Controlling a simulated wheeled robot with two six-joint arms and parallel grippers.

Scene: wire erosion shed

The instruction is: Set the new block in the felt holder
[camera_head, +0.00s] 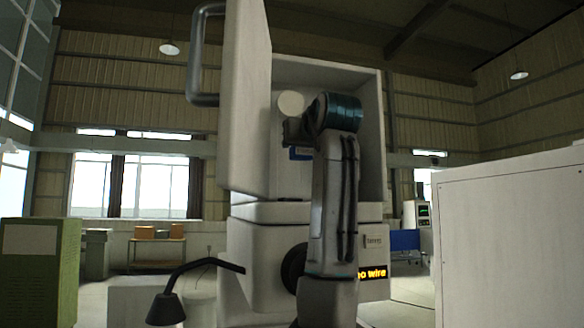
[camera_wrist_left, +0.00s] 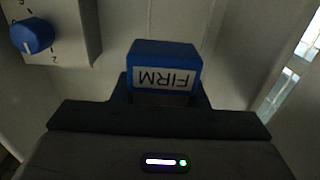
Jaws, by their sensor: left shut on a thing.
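My left gripper (camera_wrist_left: 163,95) is shut on a blue block (camera_wrist_left: 163,54). The block has a white label reading FIRM, upside down in the left wrist view. In the head view my arm reaches up in front of the open machine cabinet, and the dark gripper (camera_head: 294,131) is small and dim at its upper left end. A small blue piece with a pale label (camera_head: 301,153) shows just below it; I cannot tell whether it is the held block. I cannot make out the felt holder in either view. My right gripper is not in view.
The white cabinet door (camera_head: 248,110) stands open on the left. A pale round disc (camera_head: 290,103) is inside. A blue knob (camera_wrist_left: 32,36) sits on a light box at the upper left of the wrist view. A lit sign (camera_head: 373,273) is low on the machine. A white cabinet (camera_head: 510,240) stands right.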

